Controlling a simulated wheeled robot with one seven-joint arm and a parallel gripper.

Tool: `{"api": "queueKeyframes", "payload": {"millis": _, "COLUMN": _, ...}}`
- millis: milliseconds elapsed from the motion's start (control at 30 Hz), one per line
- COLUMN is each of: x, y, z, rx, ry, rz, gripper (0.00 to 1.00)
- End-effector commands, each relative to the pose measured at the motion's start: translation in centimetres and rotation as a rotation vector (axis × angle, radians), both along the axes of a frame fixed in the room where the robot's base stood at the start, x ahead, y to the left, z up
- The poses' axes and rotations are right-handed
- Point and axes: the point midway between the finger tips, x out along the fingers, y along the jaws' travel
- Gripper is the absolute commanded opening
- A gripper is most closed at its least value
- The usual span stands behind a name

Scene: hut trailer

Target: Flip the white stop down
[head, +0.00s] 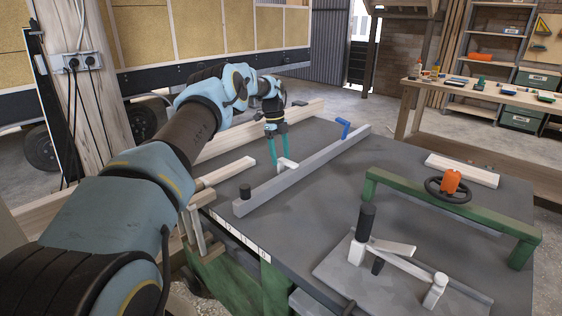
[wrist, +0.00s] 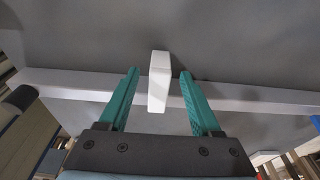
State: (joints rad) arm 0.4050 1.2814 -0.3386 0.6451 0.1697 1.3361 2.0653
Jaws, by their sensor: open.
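The white stop (head: 288,164) is a small white block at the long grey fence (head: 305,172) on the dark table top. In the wrist view the white stop (wrist: 159,82) crosses the fence (wrist: 240,93), and its near end comes toward the camera. My gripper (head: 279,161) points down at the stop, with its teal fingers open. In the wrist view my gripper (wrist: 160,73) has one finger on each side of the stop, with a visible gap on both sides. The head view partly hides the stop's far side.
A blue stop (head: 344,129) stands farther along the fence, and a black knob (head: 245,191) is at its near end. A white-grey clamp (head: 375,247) is in front. Bare table lies between.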

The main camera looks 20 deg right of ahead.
Motion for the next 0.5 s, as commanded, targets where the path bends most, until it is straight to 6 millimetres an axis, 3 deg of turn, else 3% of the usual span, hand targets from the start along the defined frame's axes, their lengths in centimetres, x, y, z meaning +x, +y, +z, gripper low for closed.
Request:
{"api": "queueKeyframes", "payload": {"millis": 300, "x": 1.1, "y": 0.5, "z": 6.4, "rx": -0.004, "ry": -0.005, "rz": 0.000, "gripper": 0.65}}
{"api": "queueKeyframes", "payload": {"millis": 500, "x": 1.4, "y": 0.7, "z": 8.2, "rx": -0.002, "ry": -0.002, "rz": 0.001, "gripper": 0.65}}
